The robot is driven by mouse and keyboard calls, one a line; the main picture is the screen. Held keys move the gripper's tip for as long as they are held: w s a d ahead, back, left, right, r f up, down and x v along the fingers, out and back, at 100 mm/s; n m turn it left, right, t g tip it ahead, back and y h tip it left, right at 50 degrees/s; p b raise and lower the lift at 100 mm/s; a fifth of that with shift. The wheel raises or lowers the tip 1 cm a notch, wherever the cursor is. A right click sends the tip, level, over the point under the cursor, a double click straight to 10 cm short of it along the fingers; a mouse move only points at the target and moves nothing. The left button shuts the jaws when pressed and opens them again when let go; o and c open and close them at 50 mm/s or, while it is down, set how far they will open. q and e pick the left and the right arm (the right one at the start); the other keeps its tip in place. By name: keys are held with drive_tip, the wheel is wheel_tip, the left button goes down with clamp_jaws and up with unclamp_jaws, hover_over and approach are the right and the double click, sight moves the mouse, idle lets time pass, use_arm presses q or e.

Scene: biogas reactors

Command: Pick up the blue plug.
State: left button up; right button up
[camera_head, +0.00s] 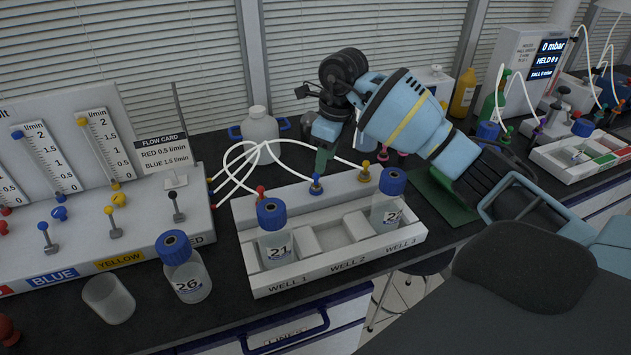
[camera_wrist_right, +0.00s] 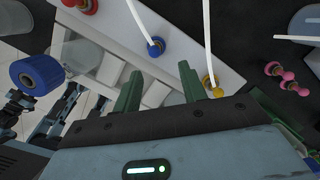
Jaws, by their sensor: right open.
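The blue plug (camera_head: 316,185), with a white tube on it, stands on the raised back ledge of the white well rack (camera_head: 340,270), between a red plug (camera_head: 261,192) and a yellow plug (camera_head: 364,171). In the right wrist view the blue plug (camera_wrist_right: 156,46) lies just beyond the green fingertips, between their lines. My right gripper (camera_head: 323,160) is open and empty, pointing down just above the blue plug; its two fingers (camera_wrist_right: 160,78) show apart in the right wrist view. I cannot tell whether a finger touches the plug. My left gripper is not in view.
Blue-capped bottles 21 (camera_head: 276,245) and 22 (camera_head: 388,208) stand in the rack's outer wells. Bottle 26 (camera_head: 186,280) and an empty beaker (camera_head: 108,300) stand to the left. White tubes (camera_head: 235,160) arch from the flow panel (camera_head: 130,215) behind the rack.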

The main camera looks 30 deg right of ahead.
sight(316, 181)
drive_tip(key=shift+w+a+f, duration=0.2)
drive_tip(key=shift+a+f, duration=0.05)
drive_tip(key=shift+f, duration=0.6)
drive_tip(key=shift+w+a+f, duration=0.25)
drive_tip(key=shift+a+f, duration=0.05)
drive_tip(key=shift+f, duration=0.55)
drive_tip(key=shift+w+a+f, duration=0.2)
drive_tip(key=shift+a+f, duration=0.05)
drive_tip(key=shift+f, duration=0.9)
clamp_jaws()
